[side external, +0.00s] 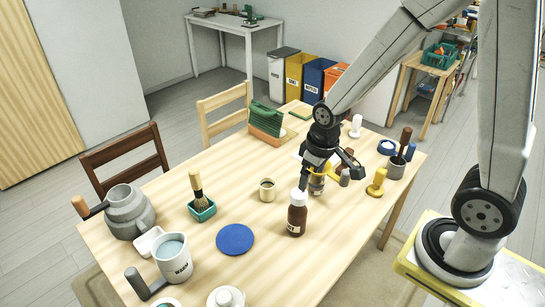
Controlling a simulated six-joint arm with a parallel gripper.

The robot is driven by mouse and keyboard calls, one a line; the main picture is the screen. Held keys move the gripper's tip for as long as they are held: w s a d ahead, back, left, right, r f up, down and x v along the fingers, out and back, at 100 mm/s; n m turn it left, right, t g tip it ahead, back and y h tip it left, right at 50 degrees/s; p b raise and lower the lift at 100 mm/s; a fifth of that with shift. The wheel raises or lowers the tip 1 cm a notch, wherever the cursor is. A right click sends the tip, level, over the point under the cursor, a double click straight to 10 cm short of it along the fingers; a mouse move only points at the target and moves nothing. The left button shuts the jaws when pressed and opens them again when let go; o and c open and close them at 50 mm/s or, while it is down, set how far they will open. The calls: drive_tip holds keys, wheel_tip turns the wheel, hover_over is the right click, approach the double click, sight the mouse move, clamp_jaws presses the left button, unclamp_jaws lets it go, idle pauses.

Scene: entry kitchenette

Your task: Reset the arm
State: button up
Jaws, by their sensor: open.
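My gripper (327,172) hangs over the right half of the wooden table (290,270), pointing down. Its dark jaws are spread apart. A small jar (317,186) with a brownish body stands just below and partly behind the jaws. A yellow thing shows between the jaws, partly hidden; I cannot tell whether the jaws touch it or the jar. A brown bottle with a white cap (297,216) stands close in front of the gripper, to its left.
A yellow stamp-like piece (376,183) and a grey pot with a brown handle (396,167) stand to the right. A blue disc (235,239), a beige cup (267,190), a white mug (174,259) and a grey pot (130,213) lie left.

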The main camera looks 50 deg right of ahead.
drive_tip(key=shift+m+t, duration=0.4)
drive_tip(key=shift+m, duration=0.1)
drive_tip(key=shift+s+a+r, duration=0.25)
drive_tip(key=shift+s+r, duration=0.15)
drive_tip(key=shift+s, duration=0.3)
drive_tip(key=shift+s+a+r, duration=0.3)
drive_tip(key=shift+s+r, duration=0.15)
drive_tip(key=shift+s, duration=0.25)
drive_tip(key=shift+s+a+r, duration=0.25)
drive_tip(key=shift+s+r, duration=0.15)
drive_tip(key=shift+s, duration=0.3)
drive_tip(key=shift+w, duration=0.1)
drive_tip(key=n+g, duration=0.2)
drive_tip(key=n, duration=1.5)
approach(299, 192)
drive_tip(key=shift+s+a+f, duration=0.15)
drive_tip(key=shift+s+a, duration=0.3)
drive_tip(key=shift+a, duration=0.1)
drive_tip(key=shift+w+d+f+n+g, duration=0.15)
drive_tip(key=shift+w+d+f+n, duration=0.2)
drive_tip(key=shift+n, duration=0.45)
drive_tip(key=shift+w+d+f+n+g, duration=0.2)
drive_tip(key=shift+f+n, duration=0.25)
drive_tip(key=shift+n, duration=0.35)
drive_tip(key=shift+f, duration=1.3)
drive_tip(key=shift+f, duration=2.6)
